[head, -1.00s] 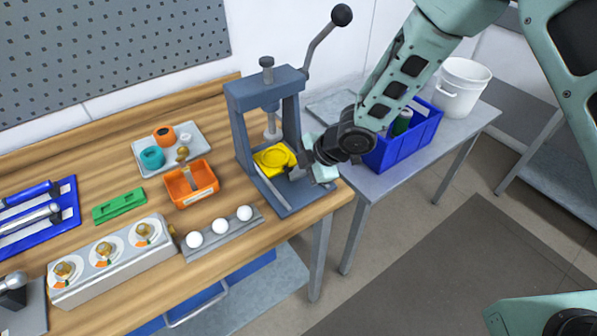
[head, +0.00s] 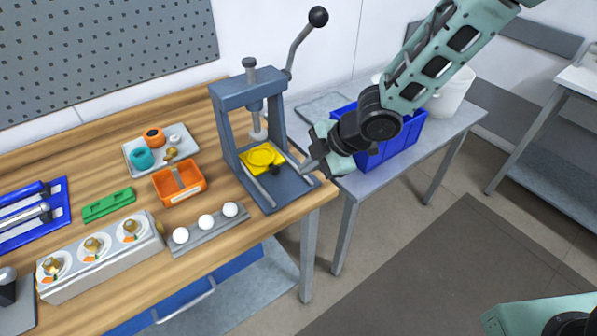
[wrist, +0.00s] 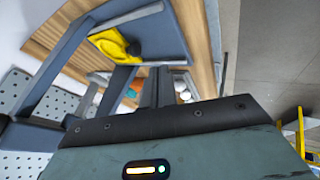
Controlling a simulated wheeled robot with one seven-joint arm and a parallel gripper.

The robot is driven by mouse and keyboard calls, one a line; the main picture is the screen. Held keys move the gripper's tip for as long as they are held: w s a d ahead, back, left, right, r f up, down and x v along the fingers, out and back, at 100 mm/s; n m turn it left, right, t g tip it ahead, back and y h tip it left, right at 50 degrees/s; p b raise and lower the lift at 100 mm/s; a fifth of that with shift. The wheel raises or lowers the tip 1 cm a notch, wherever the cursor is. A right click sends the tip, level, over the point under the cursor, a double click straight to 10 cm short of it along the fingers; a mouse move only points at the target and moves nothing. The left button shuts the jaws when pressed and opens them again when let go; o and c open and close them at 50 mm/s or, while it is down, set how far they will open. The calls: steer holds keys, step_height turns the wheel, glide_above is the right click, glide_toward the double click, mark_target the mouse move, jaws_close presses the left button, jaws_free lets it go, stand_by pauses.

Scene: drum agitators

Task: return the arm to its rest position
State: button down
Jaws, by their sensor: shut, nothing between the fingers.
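My gripper (head: 309,165) is shut and empty. It is at the right side of the grey-blue press (head: 222,112), beside the base of its frame. My arm reaches in from the upper right of the head view, over the side table. A yellow part (head: 262,157) lies on the press base under the ram, apart from my fingers. In the wrist view the yellow part (wrist: 112,42) shows beyond the fingers (wrist: 151,88), near the press frame.
The blue bin (head: 372,157) stands on the grey side table (head: 358,187), close behind my gripper, with a white bucket (head: 452,95) beyond. An orange tray (head: 196,190), a gauge block (head: 96,268) and white balls (head: 206,222) are on the wooden bench. Floor at right is open.

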steer(key=s+d+r+m+g+h, duration=0.1)
steer(key=s+d+r+m+h, duration=0.1)
steer(key=s, duration=0.6)
steer(key=s+d+r+m+h+b, duration=0.1)
steer(key=s+d+r+m+h, duration=0.1)
steer(key=s+d+r+m, duration=0.3)
steer(key=s+d+r+m+g+h+b, duration=0.1)
steer(key=s+d+r+m+h, duration=0.1)
steer(key=s+r+m, duration=0.3)
steer(key=s+d+m, duration=0.1)
steer(key=s+m, duration=0.2)
steer(key=s, duration=0.4)
steer(key=shift+s+d+r+g, duration=0.2)
steer(key=shift+s+g, duration=0.1)
steer(key=shift+s, duration=0.05)
